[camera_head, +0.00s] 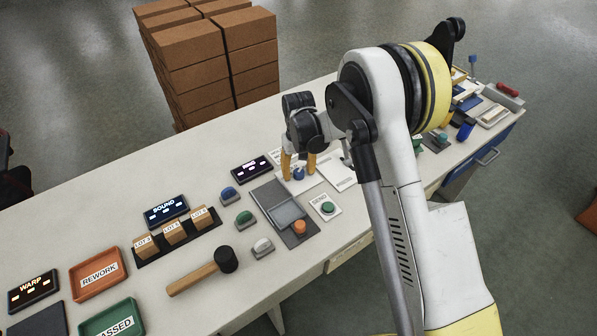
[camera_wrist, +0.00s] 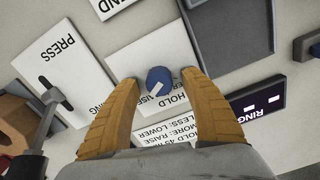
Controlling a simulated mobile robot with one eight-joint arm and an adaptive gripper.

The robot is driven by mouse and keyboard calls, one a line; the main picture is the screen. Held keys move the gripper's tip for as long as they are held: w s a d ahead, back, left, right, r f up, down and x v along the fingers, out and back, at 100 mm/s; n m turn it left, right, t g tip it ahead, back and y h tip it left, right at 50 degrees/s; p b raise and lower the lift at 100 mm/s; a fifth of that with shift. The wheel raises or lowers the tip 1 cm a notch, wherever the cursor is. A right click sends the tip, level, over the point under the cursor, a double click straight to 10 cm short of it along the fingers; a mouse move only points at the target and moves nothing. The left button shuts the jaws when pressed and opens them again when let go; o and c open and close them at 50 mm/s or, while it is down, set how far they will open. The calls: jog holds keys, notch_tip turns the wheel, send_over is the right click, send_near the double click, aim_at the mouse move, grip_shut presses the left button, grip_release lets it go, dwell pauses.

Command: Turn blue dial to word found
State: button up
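The blue dial (camera_head: 298,174) sits on a white card on the table; it also shows in the wrist view (camera_wrist: 159,81), with a white mark pointing down and left in that picture. The card (camera_wrist: 148,54) carries upside-down print including "HOLD" and what looks like "RAISE". My gripper (camera_head: 298,170) has yellow-orange fingers, one on each side of the dial. In the wrist view, the fingers (camera_wrist: 159,78) are apart, with a gap on both sides of the dial. No display reading "found" is legible.
A dark display (camera_wrist: 257,101) reading "RING" is beside the card. A white "PRESS" plate (camera_wrist: 62,66) with a lever lies on the other side. A grey tray (camera_head: 268,198), green button (camera_head: 327,208), "SOUND" display (camera_head: 166,210) and mallet (camera_head: 203,272) share the table.

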grip_shut()
jog(key=shift+n, duration=0.3)
jog(key=n, duration=0.5)
jog(key=shift+s+a+n, duration=0.1)
jog(key=shift+n, duration=0.2)
jog(key=n, duration=0.5)
jog(key=shift+n, duration=0.3)
jog(key=shift+s, duration=0.1)
grip_release()
